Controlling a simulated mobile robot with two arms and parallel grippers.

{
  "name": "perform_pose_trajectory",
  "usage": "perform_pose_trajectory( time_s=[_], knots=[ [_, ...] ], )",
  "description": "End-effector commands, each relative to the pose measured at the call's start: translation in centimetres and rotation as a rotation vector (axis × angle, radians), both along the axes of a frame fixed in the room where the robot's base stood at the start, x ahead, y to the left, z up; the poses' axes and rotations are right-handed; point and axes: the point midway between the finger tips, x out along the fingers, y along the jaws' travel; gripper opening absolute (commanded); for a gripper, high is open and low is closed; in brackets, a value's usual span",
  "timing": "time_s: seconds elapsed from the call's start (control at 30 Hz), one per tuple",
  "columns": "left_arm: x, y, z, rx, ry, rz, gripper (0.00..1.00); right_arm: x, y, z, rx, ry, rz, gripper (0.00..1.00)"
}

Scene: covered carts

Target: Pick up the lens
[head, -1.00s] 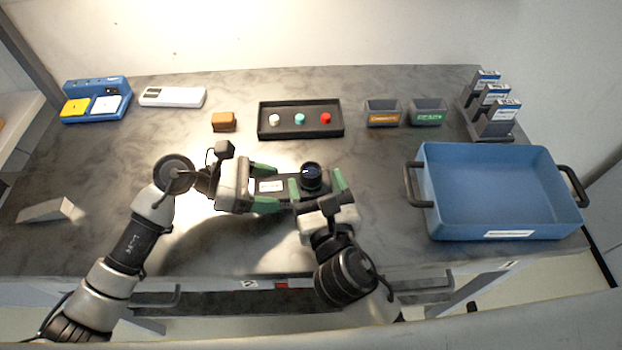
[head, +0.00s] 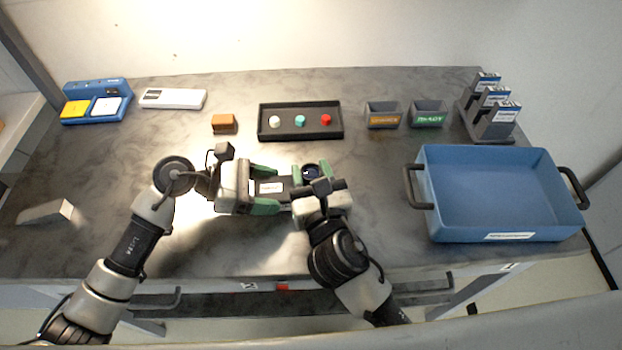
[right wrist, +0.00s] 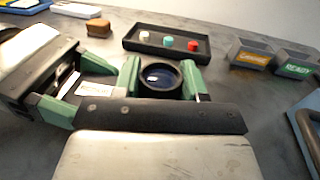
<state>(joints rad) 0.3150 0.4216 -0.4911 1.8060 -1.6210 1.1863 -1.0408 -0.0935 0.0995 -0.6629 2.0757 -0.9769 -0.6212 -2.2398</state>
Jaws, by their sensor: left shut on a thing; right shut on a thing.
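The lens (head: 311,170) is a short dark cylinder with a bluish glass top; it also shows in the right wrist view (right wrist: 160,78). My right gripper (right wrist: 160,82) is shut on it, one green finger on each side. In the head view my right gripper (head: 318,186) partly covers the lens. My left gripper (head: 265,190) is shut on a dark body with a white label (head: 270,187), directly left of the lens. The label also shows in the right wrist view (right wrist: 95,89). I cannot tell whether the lens touches the dark body.
Behind are an orange-brown block (head: 223,123), a black tray (head: 263,133) with white, teal and red knobs, and two small grey bins (head: 382,115). A blue crate (head: 500,237) stands right. A grey wedge (head: 45,212) lies left. The front left counter is clear.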

Motion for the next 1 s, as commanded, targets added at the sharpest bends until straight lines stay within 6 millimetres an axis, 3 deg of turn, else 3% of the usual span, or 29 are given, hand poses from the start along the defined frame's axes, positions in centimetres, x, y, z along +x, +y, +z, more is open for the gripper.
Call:
perform_pose_trajectory(
  time_s=[0.17,0.63,1.0],
  knots=[
    [0.0,0.0,0.0,0.000,0.000,0.000,0.40,0.0,0.0,0.7,0.003,-0.004,-0.001,0.14],
    [0.0,0.0,0.0,0.000,0.000,0.000,0.40,0.0,0.0,9.1,0.003,-0.006,0.001,0.14],
    [0.0,0.0,0.0,0.001,0.000,0.000,0.40,0.0,0.0,10.1,0.001,0.000,0.000,0.14]
  ],
)
